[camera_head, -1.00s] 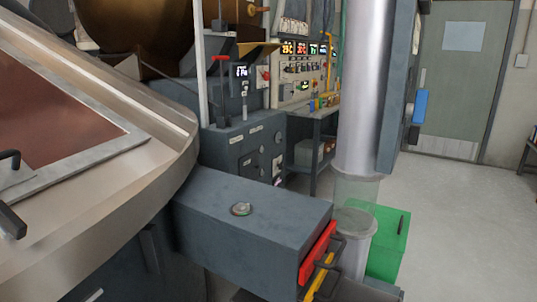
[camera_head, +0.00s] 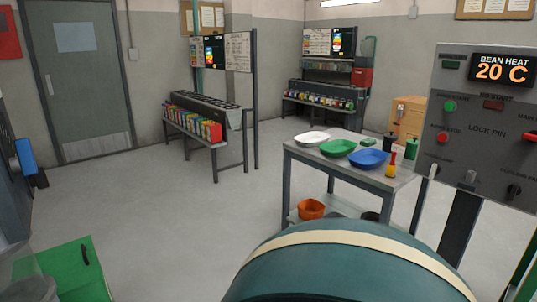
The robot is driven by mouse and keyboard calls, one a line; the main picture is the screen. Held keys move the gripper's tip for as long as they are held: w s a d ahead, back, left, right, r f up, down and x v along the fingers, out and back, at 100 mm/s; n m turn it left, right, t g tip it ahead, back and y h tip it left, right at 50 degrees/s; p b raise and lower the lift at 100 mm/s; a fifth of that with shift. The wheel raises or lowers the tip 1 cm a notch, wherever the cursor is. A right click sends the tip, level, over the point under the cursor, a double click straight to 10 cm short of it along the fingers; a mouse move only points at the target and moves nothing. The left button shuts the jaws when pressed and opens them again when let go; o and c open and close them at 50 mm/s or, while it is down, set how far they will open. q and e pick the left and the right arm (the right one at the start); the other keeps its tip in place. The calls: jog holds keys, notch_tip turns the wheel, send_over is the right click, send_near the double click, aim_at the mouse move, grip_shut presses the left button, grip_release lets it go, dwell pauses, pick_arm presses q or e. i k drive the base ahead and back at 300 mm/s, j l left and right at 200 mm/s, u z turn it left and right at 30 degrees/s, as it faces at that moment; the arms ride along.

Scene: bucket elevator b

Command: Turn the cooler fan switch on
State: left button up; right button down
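The grey control panel (camera_head: 484,125) stands at the right edge. It has a display reading BEAN HEAT 20 C. A black knob (camera_head: 513,191) sits at its lower right under a small label that seems to begin with "COOL". The label is partly cut off by the picture edge, and the knob's setting is too small to tell. Another switch (camera_head: 470,177) sits to its left, and LOCK PIN is printed mid-panel. Neither of my grippers shows in the head view.
A large teal rounded body (camera_head: 340,265) with a cream stripe fills the bottom centre. A grey table (camera_head: 300,158) with white, green and blue trays stands behind it. A green box (camera_head: 75,270) is at the lower left. Open floor lies between, and a door (camera_head: 80,80) is at the back left.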

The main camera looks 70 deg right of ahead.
aim_at(515, 189)
jog(key=z, duration=3.85)
